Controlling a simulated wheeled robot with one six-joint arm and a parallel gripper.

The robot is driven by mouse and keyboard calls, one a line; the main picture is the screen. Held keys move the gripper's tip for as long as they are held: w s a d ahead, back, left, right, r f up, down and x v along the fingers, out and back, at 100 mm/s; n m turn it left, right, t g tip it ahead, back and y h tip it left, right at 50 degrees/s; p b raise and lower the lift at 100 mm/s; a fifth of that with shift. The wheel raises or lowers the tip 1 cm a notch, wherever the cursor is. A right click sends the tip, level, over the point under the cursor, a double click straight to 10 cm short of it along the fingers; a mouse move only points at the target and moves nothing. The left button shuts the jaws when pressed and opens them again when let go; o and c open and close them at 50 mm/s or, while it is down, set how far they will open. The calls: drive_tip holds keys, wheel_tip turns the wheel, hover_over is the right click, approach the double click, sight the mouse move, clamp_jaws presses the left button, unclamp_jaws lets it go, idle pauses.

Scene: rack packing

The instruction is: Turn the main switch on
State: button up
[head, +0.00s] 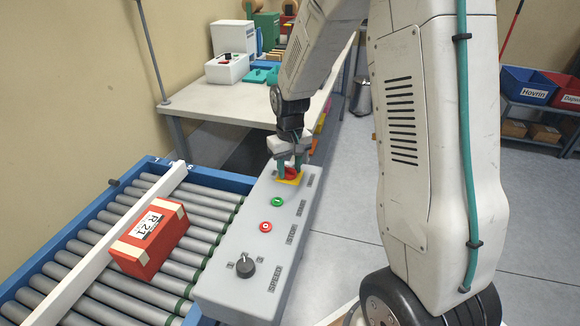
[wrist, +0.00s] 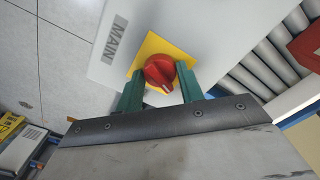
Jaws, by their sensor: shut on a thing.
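The main switch is a red rotary knob (wrist: 160,71) on a yellow square plate (wrist: 178,45), with the label MAIN (wrist: 116,38) beside it in the wrist view. In the head view the red knob (head: 291,173) sits at the far end of the grey control panel (head: 228,283), partly hidden by my gripper. My gripper (wrist: 160,84) has its green fingers on either side of the knob and is shut on it. It reaches down from above in the head view (head: 289,168). The knob's white pointer mark shows near the lower edge of the knob in the wrist view.
The panel also has a green button (head: 277,202), a red button (head: 265,226) and a black selector knob (head: 245,267). A roller conveyor (head: 85,262) on the left carries a red box (head: 150,245) labelled R21 beside a white bar. A table (head: 205,100) stands behind.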

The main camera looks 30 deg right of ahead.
sight(290, 168)
drive_tip(key=m, duration=1.3)
drive_tip(key=shift+m, duration=0.4)
idle(0.3)
drive_tip(key=o, duration=1)
wheel_tip(290, 168, up, 8)
drive_tip(key=shift+f, duration=0.1)
